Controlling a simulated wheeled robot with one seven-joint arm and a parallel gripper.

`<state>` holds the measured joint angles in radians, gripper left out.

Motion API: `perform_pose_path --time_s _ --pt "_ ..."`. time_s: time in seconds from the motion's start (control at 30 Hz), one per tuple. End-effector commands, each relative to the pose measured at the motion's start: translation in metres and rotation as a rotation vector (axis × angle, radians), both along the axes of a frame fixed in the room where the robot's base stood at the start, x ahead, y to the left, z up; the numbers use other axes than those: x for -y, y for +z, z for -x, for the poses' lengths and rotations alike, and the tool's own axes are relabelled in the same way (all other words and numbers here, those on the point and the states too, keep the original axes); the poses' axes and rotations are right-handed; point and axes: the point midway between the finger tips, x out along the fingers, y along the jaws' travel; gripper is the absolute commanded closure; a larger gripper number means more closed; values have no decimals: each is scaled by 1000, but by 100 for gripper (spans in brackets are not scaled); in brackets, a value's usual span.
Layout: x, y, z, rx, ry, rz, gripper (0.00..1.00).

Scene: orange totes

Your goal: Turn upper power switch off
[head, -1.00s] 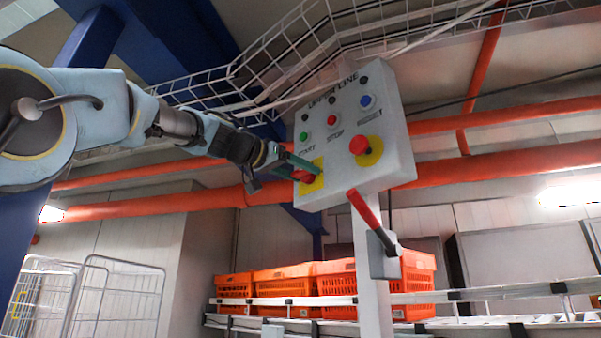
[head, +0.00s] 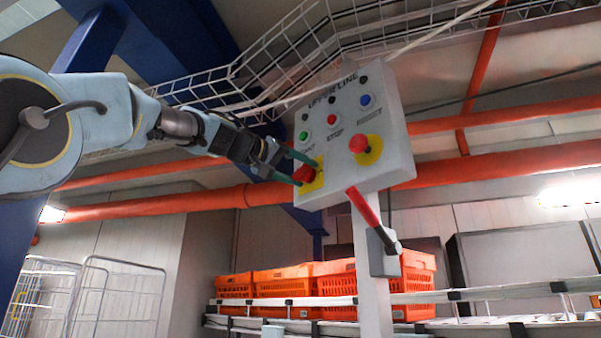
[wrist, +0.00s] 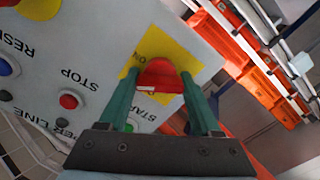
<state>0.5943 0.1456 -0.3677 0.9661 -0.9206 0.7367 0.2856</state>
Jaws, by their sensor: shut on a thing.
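A grey control box (head: 385,110) labelled for the upper line carries a red power switch knob (head: 304,175) on a yellow plate at its lower left. In the wrist view the red knob (wrist: 160,74) sits between my green fingers, with a white mark on its face and "ON" lettering on the yellow plate (wrist: 152,47). My gripper (head: 306,172) is at the box, one finger above and one below the knob. It is shut on the knob in the wrist view (wrist: 159,80). The exact contact points are hard to see.
A red mushroom button (head: 359,144) on yellow sits right of the knob. Green (head: 304,136), red (head: 332,121) and blue (head: 366,101) buttons are above. A red-handled lever (head: 365,208) is on the post below. Orange totes (head: 285,285) stand behind; a wire tray (head: 290,50) runs overhead.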

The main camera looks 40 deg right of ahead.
Motion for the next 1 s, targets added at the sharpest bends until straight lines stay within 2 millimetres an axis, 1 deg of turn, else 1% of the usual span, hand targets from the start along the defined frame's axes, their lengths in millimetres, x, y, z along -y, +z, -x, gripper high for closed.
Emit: perform_pose_path --time_s 0.7,1.0 --pt "0 1 -1 -675 1 33 91" --pt "0 0 -1 -894 2 43 91"
